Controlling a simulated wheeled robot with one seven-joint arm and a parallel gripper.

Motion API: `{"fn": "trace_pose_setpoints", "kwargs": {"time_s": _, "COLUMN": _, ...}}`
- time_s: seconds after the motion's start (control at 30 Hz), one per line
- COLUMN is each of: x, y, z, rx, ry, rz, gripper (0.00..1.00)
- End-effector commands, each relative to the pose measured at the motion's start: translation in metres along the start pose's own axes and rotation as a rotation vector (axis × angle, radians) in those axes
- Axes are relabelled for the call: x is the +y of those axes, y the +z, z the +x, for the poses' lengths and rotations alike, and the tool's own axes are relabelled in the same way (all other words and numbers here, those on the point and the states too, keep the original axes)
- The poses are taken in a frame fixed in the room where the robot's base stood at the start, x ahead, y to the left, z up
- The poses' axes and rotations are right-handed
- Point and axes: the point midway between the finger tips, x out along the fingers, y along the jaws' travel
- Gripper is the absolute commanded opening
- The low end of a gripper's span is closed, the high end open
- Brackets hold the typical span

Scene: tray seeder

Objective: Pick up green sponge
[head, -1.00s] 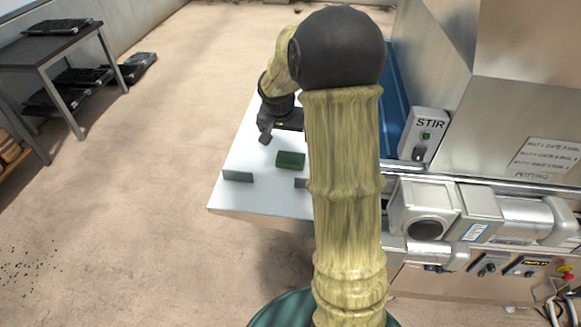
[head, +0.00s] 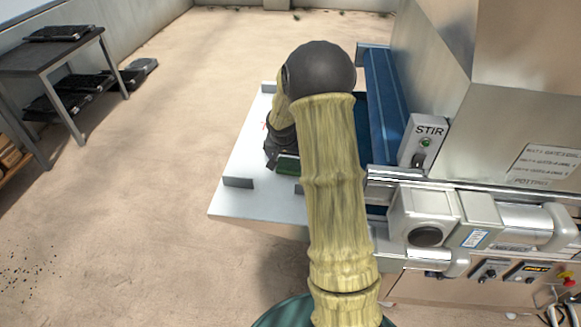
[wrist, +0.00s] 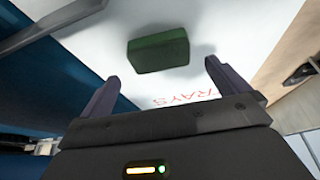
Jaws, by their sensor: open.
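The green sponge (wrist: 158,53) is a dark green block lying flat on the white tray platform. In the wrist view it sits ahead of my gripper (wrist: 160,82), roughly centred between the two fingertips but beyond them. My gripper is open and empty. In the head view the sponge (head: 288,164) shows only in part, beside my gripper's dark wrist, with my arm hiding its right side. My fingertips are mostly hidden there.
The white platform (head: 232,200) has a low grey tab (head: 238,182) near its front left corner. A blue conveyor belt (head: 385,110) and the steel machine with a STIR box (head: 424,140) stand to the right. A dark table (head: 45,60) is at the far left.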

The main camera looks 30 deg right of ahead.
Motion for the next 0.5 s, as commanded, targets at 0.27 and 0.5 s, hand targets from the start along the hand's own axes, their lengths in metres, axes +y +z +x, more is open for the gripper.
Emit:
{"fn": "trace_pose_setpoints", "kwargs": {"time_s": 0.27, "x": 0.0001, "y": -0.0005, "z": 0.0117, "rx": 0.001, "ry": 0.000, "rz": 0.001, "gripper": 1.00}}
{"fn": "trace_pose_setpoints", "kwargs": {"time_s": 0.5, "x": 0.0003, "y": -0.0005, "z": 0.0151, "rx": 0.000, "ry": 0.000, "rz": 0.000, "gripper": 1.00}}
